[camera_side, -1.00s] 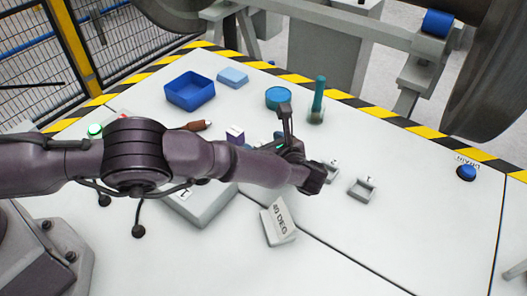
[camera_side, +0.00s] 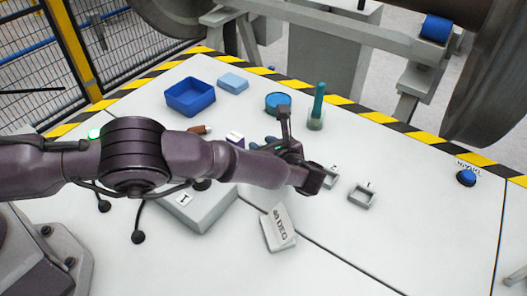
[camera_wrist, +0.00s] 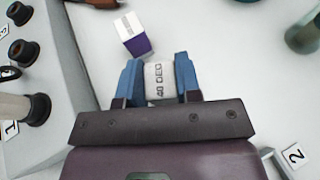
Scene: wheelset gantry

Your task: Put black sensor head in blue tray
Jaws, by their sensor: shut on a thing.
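The blue tray (camera_side: 190,106) stands empty at the back left of the table in the side view. My gripper (camera_wrist: 158,80) has its blue fingers closed on the sides of a pale piece marked "40 DEG" (camera_wrist: 160,82) in the wrist view. In the side view my gripper (camera_side: 266,145) is over the middle of the table, right and in front of the tray; the held piece is not clear there. Black round-ended pieces (camera_wrist: 21,50) stand on a grey block at the left of the wrist view. I cannot tell whether one is the black sensor head.
A white-and-purple box (camera_wrist: 134,36) lies just beyond my fingers. The grey block (camera_side: 200,209), a "40 DEG" piece (camera_side: 279,230), a green upright tool (camera_side: 317,105), a blue round container (camera_side: 277,101) and a light-blue block (camera_side: 233,82) surround the area. The front right is clear.

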